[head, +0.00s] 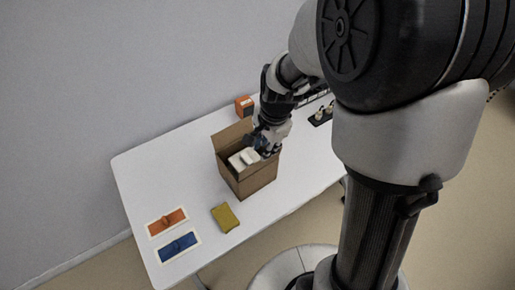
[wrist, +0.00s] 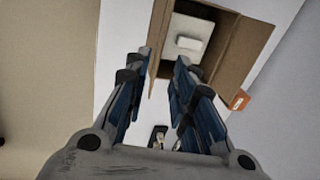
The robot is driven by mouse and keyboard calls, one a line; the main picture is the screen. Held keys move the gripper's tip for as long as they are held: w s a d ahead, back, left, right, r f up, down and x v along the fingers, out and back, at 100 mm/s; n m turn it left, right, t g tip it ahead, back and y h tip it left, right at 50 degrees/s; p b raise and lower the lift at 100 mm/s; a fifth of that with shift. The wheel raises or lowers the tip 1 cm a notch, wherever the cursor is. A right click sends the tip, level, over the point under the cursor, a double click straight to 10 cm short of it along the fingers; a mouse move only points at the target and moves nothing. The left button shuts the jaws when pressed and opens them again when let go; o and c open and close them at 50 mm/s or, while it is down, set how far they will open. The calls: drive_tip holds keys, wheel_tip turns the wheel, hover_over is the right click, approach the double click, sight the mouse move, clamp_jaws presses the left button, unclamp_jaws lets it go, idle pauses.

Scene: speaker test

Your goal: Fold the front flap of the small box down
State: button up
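The small brown cardboard box (head: 251,181) stands open on the white table in the head view, with a tall flap (head: 233,136) upright at its back. White items (head: 243,158) lie inside; one white block (wrist: 189,43) shows in the wrist view. My gripper (head: 266,149) is over the box's right side, hiding part of its rim. In the wrist view my gripper (wrist: 165,58) has its fingers apart. A narrow brown flap (wrist: 158,42) on the box's table-edge side appears between the fingertips, seen nearly edge-on. I cannot tell whether either finger touches it.
An orange box (head: 244,106) stands behind the small box. A dark tray with small items (head: 322,115) is to the right. A yellow pad (head: 225,218), an orange card (head: 167,222) and a blue card (head: 179,246) lie on the white table (head: 160,175). The left table area is clear.

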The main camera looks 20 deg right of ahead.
sight(260, 164)
drive_tip(key=f+b, duration=0.1)
drive_tip(key=f, duration=0.2)
drive_tip(key=w+f, duration=0.1)
drive_tip(key=f, duration=0.1)
drive_tip(key=f+b, duration=0.1)
drive_tip(key=f, duration=0.2)
drive_tip(key=shift+w+a+f+b, duration=0.15)
drive_tip(key=shift+a+f+b, duration=0.15)
drive_tip(key=shift+f, duration=0.05)
drive_tip(key=shift+c, duration=0.5)
clamp_jaws()
